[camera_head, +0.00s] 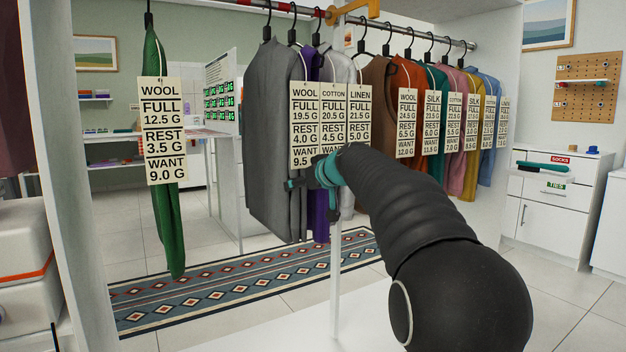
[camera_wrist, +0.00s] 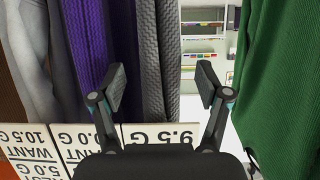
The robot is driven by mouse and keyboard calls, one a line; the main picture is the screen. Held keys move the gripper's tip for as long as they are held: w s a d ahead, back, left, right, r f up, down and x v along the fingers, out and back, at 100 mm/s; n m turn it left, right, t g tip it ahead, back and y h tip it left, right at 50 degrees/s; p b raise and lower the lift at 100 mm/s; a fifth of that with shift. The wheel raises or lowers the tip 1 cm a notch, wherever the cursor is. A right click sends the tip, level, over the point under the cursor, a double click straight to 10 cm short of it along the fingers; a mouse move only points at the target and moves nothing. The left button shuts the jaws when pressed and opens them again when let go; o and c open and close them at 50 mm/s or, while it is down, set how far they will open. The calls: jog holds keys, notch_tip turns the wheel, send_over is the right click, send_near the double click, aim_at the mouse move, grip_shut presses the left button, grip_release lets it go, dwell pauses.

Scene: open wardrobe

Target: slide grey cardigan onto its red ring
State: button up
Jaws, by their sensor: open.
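The dark grey cardigan (camera_head: 272,130) hangs on a black hanger from the rail, left of a purple garment. I cannot tell whether a finger touches the cloth.
A green garment (camera_head: 166,150) hangs apart at left, with clear rail between it and the cardigan. Purple (camera_head: 319,150), light grey, brown and several other garments hang close together at right. A white upright post (camera_head: 336,280) stands beside my gripper. An orange bracket (camera_head: 358,12) sits by the rail.

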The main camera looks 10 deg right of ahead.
jog(key=x, duration=0.4)
grip_shut()
jog(key=s+a+p, duration=0.3)
jog(key=a+p, duration=0.1)
jog(key=a, duration=0.5)
jog(key=s+a+p, duration=0.3)
jog(key=a+p, duration=0.1)
jog(key=a, duration=0.6)
jog(key=shift+s+a, duration=0.15)
jog(key=shift+a, duration=0.1)
grip_release()
dwell(1.2)
